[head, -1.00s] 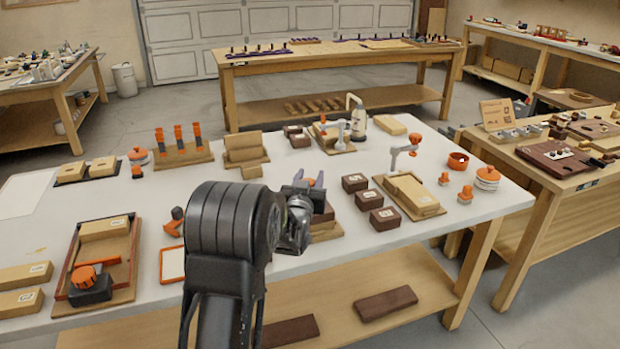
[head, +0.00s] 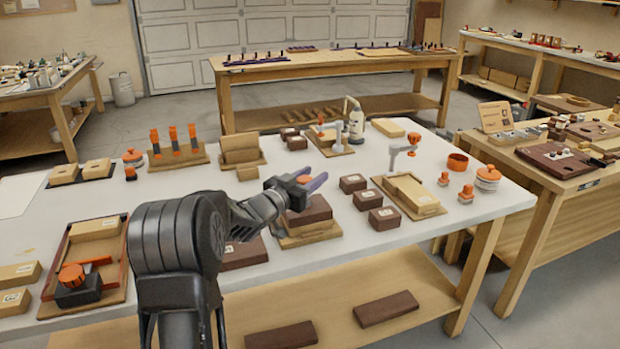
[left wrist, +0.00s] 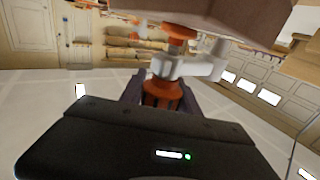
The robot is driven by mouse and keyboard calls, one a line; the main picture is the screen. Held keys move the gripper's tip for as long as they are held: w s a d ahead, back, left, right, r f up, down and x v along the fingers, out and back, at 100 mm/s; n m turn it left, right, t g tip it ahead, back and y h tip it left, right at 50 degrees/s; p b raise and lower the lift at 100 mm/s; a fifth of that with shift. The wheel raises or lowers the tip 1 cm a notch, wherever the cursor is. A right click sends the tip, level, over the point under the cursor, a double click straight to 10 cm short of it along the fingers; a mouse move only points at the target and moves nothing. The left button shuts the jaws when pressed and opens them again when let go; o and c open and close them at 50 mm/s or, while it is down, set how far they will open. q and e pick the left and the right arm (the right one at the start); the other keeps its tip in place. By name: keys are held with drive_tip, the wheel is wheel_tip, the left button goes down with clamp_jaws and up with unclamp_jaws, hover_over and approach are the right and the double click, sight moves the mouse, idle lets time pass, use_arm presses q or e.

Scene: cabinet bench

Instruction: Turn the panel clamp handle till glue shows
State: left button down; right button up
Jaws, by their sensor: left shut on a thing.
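My left gripper (head: 312,182) has dark purple fingers and sits just above a stack of dark brown and light wood panels (head: 308,212) at the middle front of the bench. In the left wrist view the fingers close around an orange clamp handle (left wrist: 162,95). The handle runs into a pale grey clamp arm (left wrist: 190,68), with an orange part beyond it next to a brown panel (left wrist: 205,18). In the head view my gripper mostly hides this clamp. I see no glue at the panel edges. My right gripper is not in view.
Several small dark blocks (head: 382,218) and a wood panel with a grey-and-orange clamp (head: 405,146) stand to the right. A tray (head: 118,290) with an orange-knobbed box lies at the left. A glue bottle (head: 355,119) stands behind.

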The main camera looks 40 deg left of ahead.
use_arm(q)
drive_tip(key=shift+d+m+h, duration=0.1)
drive_tip(key=shift+m+h, duration=0.4)
drive_tip(key=shift+h, duration=0.2)
drive_tip(key=c, duration=0.9)
unclamp_jaws()
drive_tip(key=shift+s+a, duration=0.2)
drive_tip(key=shift+s, duration=1.75)
drive_tip(key=shift+s+a, duration=0.15)
drive_tip(key=shift+s, duration=1.8)
